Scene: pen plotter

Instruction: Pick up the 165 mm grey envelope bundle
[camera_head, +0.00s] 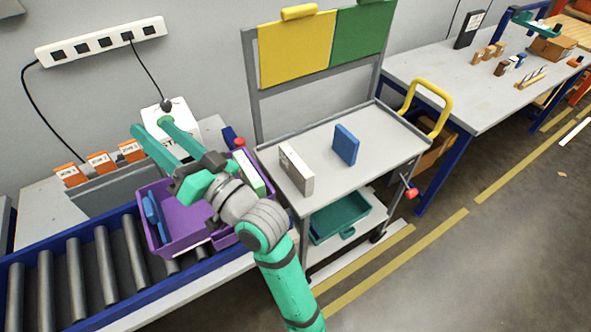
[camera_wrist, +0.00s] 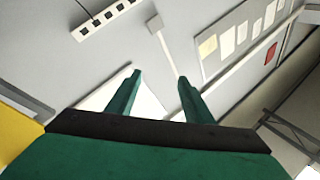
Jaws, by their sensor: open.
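A grey bundle (camera_head: 296,171) stands upright on the left part of the grey cart's top (camera_head: 365,180), with a darker label on its front edge. I take it for the grey envelope bundle. A blue bundle (camera_head: 345,145) stands apart to its right on the same top. My gripper (camera_head: 150,127) is open and empty, left of the cart and above the purple crate (camera_head: 185,233). In the wrist view my gripper's two green fingers (camera_wrist: 158,90) are spread, with wall behind them and no bundle in sight.
The purple crate sits on the roller conveyor (camera_head: 85,270) and holds a blue item (camera_head: 152,215) and a green-and-white bundle (camera_head: 249,172). A white box (camera_head: 170,122) stands behind my gripper. The cart has a yellow handle (camera_head: 429,105) and a teal tray (camera_head: 338,217) below.

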